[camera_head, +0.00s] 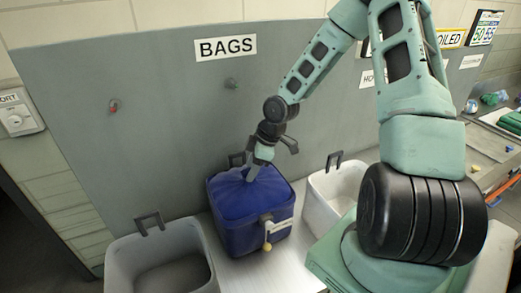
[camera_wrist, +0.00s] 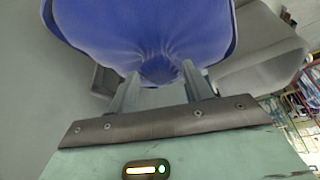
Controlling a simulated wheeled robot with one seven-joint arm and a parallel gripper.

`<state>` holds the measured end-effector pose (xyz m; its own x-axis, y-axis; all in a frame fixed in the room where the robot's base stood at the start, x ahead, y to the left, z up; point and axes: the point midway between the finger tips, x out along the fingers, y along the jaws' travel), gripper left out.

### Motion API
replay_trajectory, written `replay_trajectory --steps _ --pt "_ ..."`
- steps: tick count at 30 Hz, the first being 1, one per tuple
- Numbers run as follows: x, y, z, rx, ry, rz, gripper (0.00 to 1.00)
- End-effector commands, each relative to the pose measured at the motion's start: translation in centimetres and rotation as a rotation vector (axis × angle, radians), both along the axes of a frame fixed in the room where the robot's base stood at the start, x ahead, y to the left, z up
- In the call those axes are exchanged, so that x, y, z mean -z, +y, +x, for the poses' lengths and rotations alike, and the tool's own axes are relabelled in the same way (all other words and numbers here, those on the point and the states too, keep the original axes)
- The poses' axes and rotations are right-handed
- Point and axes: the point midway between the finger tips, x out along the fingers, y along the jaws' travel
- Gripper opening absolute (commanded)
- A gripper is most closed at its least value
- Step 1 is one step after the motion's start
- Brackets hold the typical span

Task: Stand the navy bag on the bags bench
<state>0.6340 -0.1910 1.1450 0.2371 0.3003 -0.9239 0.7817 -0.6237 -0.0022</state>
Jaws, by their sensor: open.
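The navy bag (camera_head: 232,200) shows as a deep blue bulging form in the blue box-shaped holder (camera_head: 245,240) on the bags bench (camera_head: 285,268), below the BAGS sign. I cannot tell where bag and holder part. In the wrist view the blue cloth (camera_wrist: 140,35) draws in to a gathered end close to my fingers. My gripper (camera_head: 254,174) reaches down to the top of the bag. In the wrist view my gripper (camera_wrist: 160,74) is open, its two fingers on either side of the gathered end. I cannot tell whether they touch it.
A grey open bin (camera_head: 125,265) stands left of the holder and a white open bin (camera_head: 318,205) right of it. A grey panel with the BAGS sign (camera_head: 225,47) rises behind. A pale label and yellow tag (camera_head: 267,246) hang on the holder's front.

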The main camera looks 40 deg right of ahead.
Motion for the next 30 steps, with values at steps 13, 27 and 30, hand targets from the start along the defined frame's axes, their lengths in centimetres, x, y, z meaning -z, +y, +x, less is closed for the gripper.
replay_trajectory --steps 13,27,30 --pt "-7.2 -2.5 -1.8 0.004 -0.003 -0.002 0.5" --pt "-8.9 2.3 -3.5 -0.027 0.103 -0.042 0.5" --pt "-9.1 5.9 -4.8 -0.026 0.17 -0.083 0.5"
